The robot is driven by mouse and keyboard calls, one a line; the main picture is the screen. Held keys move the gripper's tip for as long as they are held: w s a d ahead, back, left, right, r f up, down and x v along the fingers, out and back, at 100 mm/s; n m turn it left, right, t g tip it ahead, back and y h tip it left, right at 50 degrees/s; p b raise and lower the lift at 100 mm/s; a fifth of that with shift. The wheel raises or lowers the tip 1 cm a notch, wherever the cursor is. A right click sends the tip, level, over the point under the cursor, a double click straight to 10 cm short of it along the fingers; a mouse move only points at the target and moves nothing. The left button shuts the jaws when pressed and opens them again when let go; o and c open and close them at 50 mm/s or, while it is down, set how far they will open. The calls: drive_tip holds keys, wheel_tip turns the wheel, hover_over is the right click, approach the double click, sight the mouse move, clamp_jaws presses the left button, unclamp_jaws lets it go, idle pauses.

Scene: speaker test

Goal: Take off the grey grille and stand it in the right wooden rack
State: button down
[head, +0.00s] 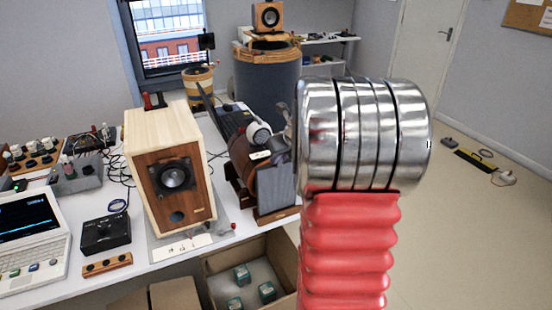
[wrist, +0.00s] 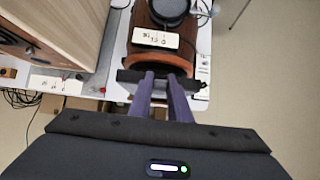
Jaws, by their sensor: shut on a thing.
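The grey grille (head: 272,188) is upright at the table's right end, away from the speaker (head: 172,172), whose bare front shows its driver. In the wrist view the grille (wrist: 128,76) is a thin dark bar seen from above. My gripper (wrist: 161,77) is shut on its top edge. In the head view my arm hides part of the gripper. The grille's lower edge is at the right wooden rack (head: 278,214); I cannot tell whether it rests in the slot.
A brown case (wrist: 188,45) with a white label stands close behind the grille. An open cardboard box (head: 218,262) with small teal items is below the table front. The floor at right is mostly clear.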

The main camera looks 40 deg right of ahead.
sight(280, 165)
drive_tip(key=shift+f, duration=1.65)
idle(2.5)
drive_tip(key=c, duration=1.6)
unclamp_jaws()
drive_tip(key=shift+o, duration=0.2)
drive_tip(key=v, duration=1.3)
drive_tip(key=shift+s+r, duration=0.2)
drive_tip(key=shift+s, duration=0.1)
